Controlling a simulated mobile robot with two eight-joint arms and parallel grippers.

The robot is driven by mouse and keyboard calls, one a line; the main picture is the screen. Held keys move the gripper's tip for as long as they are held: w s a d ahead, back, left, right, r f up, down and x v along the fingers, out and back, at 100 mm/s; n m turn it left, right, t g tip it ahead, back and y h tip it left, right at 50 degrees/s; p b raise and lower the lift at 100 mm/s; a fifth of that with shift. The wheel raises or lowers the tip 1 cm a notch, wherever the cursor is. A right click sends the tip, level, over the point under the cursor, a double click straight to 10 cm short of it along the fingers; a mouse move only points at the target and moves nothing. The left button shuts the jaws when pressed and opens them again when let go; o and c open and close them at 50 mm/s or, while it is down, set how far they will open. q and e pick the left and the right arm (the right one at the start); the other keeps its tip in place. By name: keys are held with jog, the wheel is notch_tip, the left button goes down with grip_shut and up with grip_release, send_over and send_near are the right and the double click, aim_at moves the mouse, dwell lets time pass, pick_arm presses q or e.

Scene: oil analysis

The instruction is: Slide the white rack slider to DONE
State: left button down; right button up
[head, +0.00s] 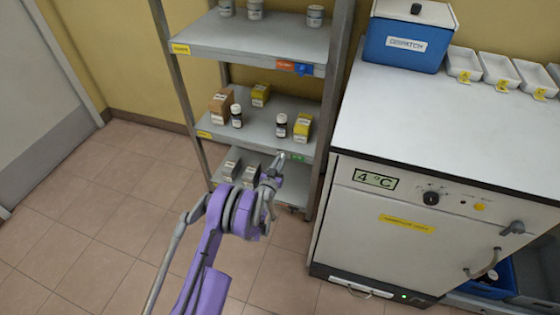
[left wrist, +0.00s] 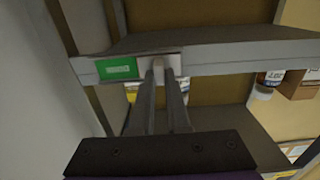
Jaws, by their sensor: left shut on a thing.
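The white rack slider (left wrist: 158,66) is on the front edge of the middle shelf, in the left wrist view. It stands beside a green label (left wrist: 118,69), whose lettering is too small to read. The green label also shows in the head view (head: 298,158), just right of my gripper. My left gripper (head: 279,158) is at that shelf edge. In the left wrist view its fingers (left wrist: 161,78) are shut on the slider. The fingers hide part of the slider. My right gripper is in neither view.
The metal rack (head: 225,139) holds brown bottles (head: 282,125) and yellow boxes (head: 303,127) just behind the edge. The upper shelf edge has an orange label (head: 284,65) and a blue piece (head: 304,70). A white cabinet (head: 400,260) stands close on the right. Tiled floor is free at left.

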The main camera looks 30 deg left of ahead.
pick_arm(q)
jog(key=shift+a, duration=0.25)
jog(key=c, duration=0.9)
grip_release()
jog(key=shift+s+d, duration=0.1)
jog(key=p+v, duration=0.1)
jog(key=v, duration=0.9)
jog(key=shift+s+d, duration=0.1)
jog(key=shift+s, duration=0.15)
